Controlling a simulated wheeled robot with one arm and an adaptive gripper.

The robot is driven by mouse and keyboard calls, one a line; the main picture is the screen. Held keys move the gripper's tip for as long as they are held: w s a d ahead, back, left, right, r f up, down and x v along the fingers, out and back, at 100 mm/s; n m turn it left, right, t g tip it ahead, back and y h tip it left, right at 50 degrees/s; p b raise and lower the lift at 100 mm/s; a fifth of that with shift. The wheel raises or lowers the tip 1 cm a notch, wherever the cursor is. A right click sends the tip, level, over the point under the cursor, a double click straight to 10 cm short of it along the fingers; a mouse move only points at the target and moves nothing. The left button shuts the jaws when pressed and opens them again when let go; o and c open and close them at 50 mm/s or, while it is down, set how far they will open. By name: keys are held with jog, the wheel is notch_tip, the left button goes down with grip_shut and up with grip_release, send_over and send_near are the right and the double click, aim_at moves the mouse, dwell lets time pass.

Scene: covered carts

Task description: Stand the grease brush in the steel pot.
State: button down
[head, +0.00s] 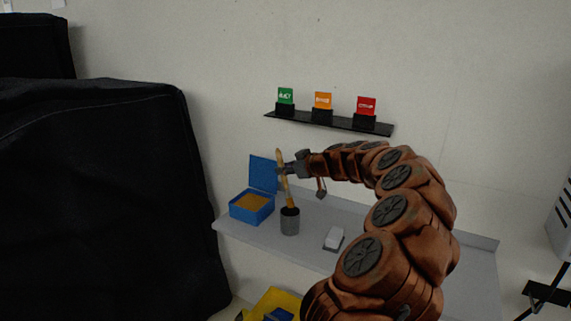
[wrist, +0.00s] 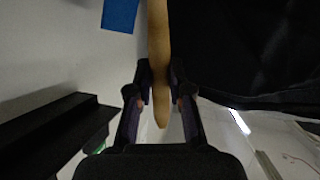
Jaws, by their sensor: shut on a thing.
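The grease brush (head: 288,191) has a long tan wooden handle and stands nearly upright, leaning slightly. The steel pot (head: 290,226) is a small grey cylinder on the shelf top, with a dark mouth. The brush's lower end meets the pot's mouth; its bristles cannot be made out, and how deep it sits cannot be told. My gripper (head: 283,169) is shut on the upper handle, above the pot. In the wrist view the handle (wrist: 158,40) runs between the two fingers of my gripper (wrist: 160,85). The pot does not show there.
An open blue box (head: 246,215) with tan contents stands left of the pot. A white block (head: 334,239) lies to the right on the grey counter (head: 390,254). A black wall shelf (head: 340,125) holds green, orange and red signs. Black-covered carts (head: 90,200) fill the left.

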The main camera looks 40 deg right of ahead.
aim_at(285, 186)
jog(key=shift+f+b, duration=3.15)
jog(key=shift+b, duration=0.45)
jog(key=c, duration=1)
grip_release()
jog(key=shift+s+r, duration=0.1)
jog(key=shift+v, duration=5.9)
